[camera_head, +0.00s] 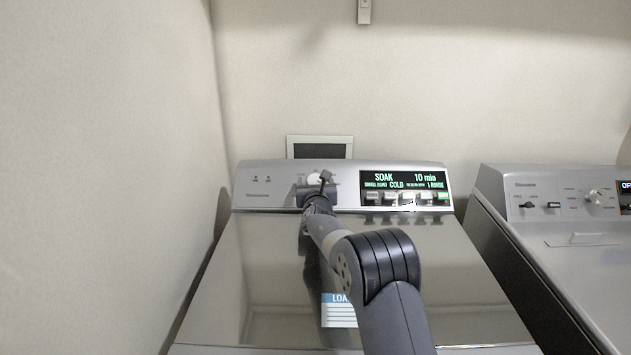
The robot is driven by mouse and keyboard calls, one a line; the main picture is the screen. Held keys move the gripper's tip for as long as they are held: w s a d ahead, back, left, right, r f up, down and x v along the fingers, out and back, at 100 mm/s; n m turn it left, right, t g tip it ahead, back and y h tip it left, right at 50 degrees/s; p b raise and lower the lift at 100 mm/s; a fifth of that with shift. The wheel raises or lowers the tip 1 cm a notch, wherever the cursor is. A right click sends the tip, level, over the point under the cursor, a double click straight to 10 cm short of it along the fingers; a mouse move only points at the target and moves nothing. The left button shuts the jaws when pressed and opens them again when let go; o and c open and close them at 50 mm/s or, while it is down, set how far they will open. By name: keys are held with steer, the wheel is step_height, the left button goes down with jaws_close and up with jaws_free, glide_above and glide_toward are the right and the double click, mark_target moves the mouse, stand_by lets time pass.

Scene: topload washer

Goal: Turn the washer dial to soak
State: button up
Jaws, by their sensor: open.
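The washer (260,245) stands in front of me with its lid shut. Its dial (314,178) is a pale round knob on the back panel, partly hidden by my gripper. The display (404,180) to the right of the dial is lit and reads SOAK, 10 min, COLD, 1 RINSE. My gripper (326,179) is open at the panel, right at the dial. I cannot tell whether its fingers touch the dial.
A row of buttons (408,197) sits below the display. A second machine (560,240) stands close on the right, with a narrow gap between. A wall is close on the left. A framed panel (320,140) is on the wall behind the washer.

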steer(key=shift+c, duration=0.5)
steer(key=c, duration=0.9)
steer(key=shift+o, duration=0.2)
steer(key=shift+r+m+h+p, duration=0.2)
steer(key=shift+m+h+p, duration=0.25)
steer(key=shift+p, duration=0.25)
steer(key=shift+a+m, duration=0.1)
steer(key=shift+m, duration=0.15)
steer(key=shift+f+m+h+p, duration=0.15)
steer(key=shift+m+h+p, duration=0.2)
steer(key=shift+h, duration=0.1)
steer(key=o, duration=1)
steer(key=shift+c, duration=0.2)
